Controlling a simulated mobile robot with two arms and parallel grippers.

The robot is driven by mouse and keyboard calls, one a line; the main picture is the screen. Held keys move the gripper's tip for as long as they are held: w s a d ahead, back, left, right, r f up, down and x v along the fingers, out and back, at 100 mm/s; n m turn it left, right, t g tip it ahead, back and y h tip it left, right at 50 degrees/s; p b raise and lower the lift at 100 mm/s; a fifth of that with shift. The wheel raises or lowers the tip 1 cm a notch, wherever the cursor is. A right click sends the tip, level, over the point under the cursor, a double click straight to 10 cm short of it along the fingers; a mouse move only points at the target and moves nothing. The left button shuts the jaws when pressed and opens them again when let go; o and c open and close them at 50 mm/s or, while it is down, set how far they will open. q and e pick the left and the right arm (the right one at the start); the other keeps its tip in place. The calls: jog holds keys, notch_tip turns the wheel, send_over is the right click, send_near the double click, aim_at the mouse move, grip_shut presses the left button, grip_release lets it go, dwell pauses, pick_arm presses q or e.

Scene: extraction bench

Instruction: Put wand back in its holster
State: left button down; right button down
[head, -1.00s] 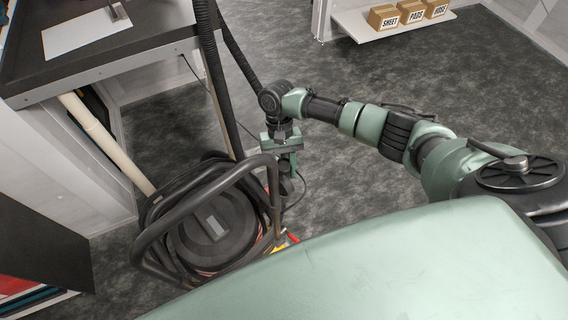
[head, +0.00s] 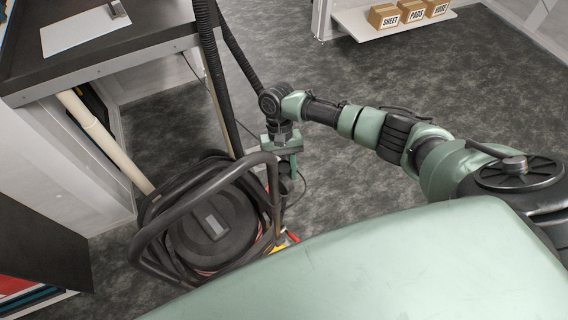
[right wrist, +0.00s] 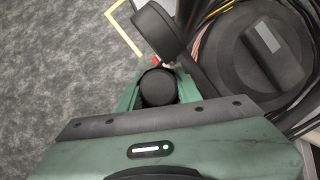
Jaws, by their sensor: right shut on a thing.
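My right gripper (head: 285,172) points down just right of the black-framed extraction machine (head: 212,225). In the right wrist view the right gripper (right wrist: 158,90) is shut on a dark round-ended piece, seen end-on, which I take to be the wand (right wrist: 158,87). The rest of the wand is hidden below the jaws. A dark rounded part (right wrist: 160,30), possibly the holster, stands just beyond the fingers, beside the machine. I cannot tell whether the wand is inside or only beside it. My left gripper is in neither view.
A dark-topped bench (head: 150,50) stands at upper left. Black corrugated hoses (head: 216,75) run up behind the machine. Red and yellow parts (head: 289,240) sit at its lower right. Labelled boxes (head: 411,13) stand on a back shelf. Open floor lies right of the gripper.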

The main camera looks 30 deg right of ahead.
jog(key=shift+f+b, duration=0.7)
jog(key=shift+f, duration=0.6)
jog(key=c, duration=0.9)
grip_release()
jog(key=b+v, duration=0.1)
jog(key=v, duration=0.6)
jog(key=shift+w+r, duration=0.15)
jog(key=shift+r, duration=0.3)
